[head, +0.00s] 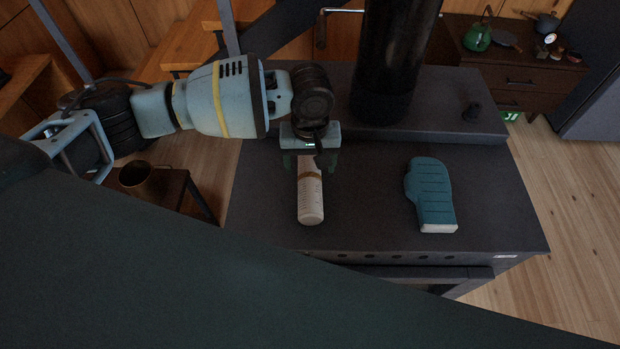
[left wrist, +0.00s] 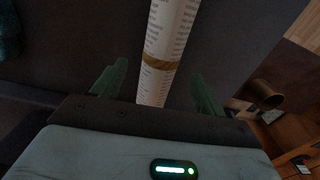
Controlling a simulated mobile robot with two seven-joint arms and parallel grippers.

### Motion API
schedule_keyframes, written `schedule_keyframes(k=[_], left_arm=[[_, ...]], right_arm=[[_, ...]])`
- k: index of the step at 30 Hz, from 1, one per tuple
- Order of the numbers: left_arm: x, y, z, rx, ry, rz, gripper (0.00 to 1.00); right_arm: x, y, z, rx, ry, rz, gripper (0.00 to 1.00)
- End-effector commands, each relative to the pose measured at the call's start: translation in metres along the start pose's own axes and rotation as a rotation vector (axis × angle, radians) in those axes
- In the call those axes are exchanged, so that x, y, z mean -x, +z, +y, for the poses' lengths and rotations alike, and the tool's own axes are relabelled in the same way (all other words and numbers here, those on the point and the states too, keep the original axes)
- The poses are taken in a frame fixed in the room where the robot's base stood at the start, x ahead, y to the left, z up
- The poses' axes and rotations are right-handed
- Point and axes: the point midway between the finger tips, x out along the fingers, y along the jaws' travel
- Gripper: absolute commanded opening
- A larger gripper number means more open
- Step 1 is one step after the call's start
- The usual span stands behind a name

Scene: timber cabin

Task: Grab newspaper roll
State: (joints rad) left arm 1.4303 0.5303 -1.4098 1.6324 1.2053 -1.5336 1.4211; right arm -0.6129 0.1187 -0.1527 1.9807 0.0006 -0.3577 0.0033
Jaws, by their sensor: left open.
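The newspaper roll (head: 311,203) is a pale printed cylinder with a tan band, lying on the dark stove top (head: 265,215). In the left wrist view the roll (left wrist: 170,28) runs between the two green fingers of my left gripper (left wrist: 155,88), with a gap on each side. The tan band lies near the level of the fingertips. In the head view my left gripper (head: 309,160) is above the far end of the roll, open and pointing down; it hides that end. My right gripper is not in view.
A teal oven mitt (head: 430,195) lies right of the roll. A black stovepipe (head: 393,60) rises behind. A brass mug (head: 140,180) stands on a small side table at left. A green kettle (head: 477,37) is on a cabinet at the back right.

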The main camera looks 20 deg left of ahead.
Motion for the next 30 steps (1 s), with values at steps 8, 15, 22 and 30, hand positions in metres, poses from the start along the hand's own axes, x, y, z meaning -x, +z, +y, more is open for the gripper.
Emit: schedule_keyframes(k=[8,15,22,30], left_arm=[[-0.037,0.005,-0.002,0.0,-0.004,-0.002,0.73],[-0.051,0.005,-0.001,0.0,-0.001,0.0,0.73],[-0.05,0.004,-0.001,0.0,0.0,0.0,0.65],[-0.05,0.004,-0.002,0.0,-0.001,0.0,0.29]], right_arm=[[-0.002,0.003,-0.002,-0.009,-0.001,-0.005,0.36],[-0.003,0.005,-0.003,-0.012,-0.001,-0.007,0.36],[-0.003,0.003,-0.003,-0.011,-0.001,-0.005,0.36],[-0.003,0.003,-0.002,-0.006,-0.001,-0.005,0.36]])
